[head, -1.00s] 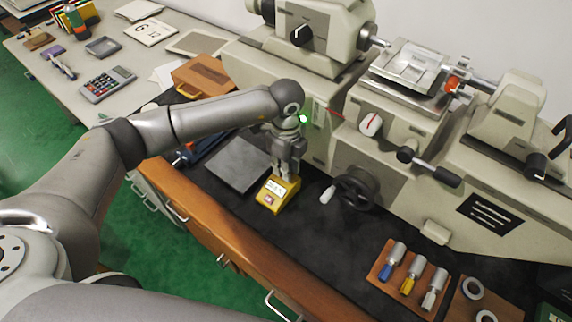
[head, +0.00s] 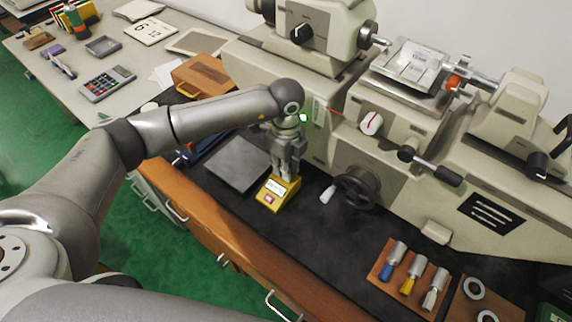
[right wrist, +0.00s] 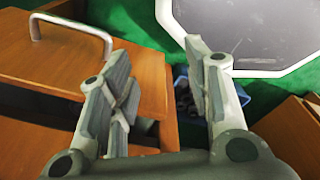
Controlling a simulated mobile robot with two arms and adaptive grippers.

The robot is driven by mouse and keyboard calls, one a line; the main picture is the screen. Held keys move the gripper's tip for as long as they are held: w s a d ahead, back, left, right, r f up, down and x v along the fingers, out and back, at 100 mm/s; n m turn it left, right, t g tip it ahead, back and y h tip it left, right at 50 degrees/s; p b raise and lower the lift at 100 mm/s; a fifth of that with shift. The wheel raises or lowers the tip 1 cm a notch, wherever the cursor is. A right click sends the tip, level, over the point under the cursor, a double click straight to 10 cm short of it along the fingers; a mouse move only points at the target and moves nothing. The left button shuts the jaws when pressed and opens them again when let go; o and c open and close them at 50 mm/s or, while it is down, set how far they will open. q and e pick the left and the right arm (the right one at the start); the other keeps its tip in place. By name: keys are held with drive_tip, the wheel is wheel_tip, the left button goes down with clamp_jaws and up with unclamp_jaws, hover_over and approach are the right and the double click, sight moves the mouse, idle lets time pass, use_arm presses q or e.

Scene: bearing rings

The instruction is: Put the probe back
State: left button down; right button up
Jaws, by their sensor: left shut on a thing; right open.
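A yellow meter (head: 270,199) with a pale display stands on the black bench top in the head view. My left gripper (head: 286,172) points down right behind the meter's display end, shut. It is shut on the probe, which is mostly hidden between the fingers and behind the meter, so I cannot tell whether its tip touches anything. My right gripper (right wrist: 163,100) is open and empty in the right wrist view; it does not show in the head view.
A grey plate (head: 238,163) lies left of the meter. The grey machine (head: 340,128) with its handwheel (head: 356,187) stands close behind and right. A wooden block (head: 408,275) holds coloured-handled tools. An orange drawer front (right wrist: 60,55) is near my right gripper.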

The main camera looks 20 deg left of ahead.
use_arm(q)
drive_tip(key=shift+f, duration=0.3)
idle(0.5)
drive_tip(key=c, duration=1.3)
unclamp_jaws()
drive_tip(key=shift+o, duration=0.2)
drive_tip(key=shift+r+p, duration=2.6)
drive_tip(key=shift+r, duration=1.7)
drive_tip(key=shift+s+f, duration=0.1)
drive_tip(key=shift+f, duration=0.05)
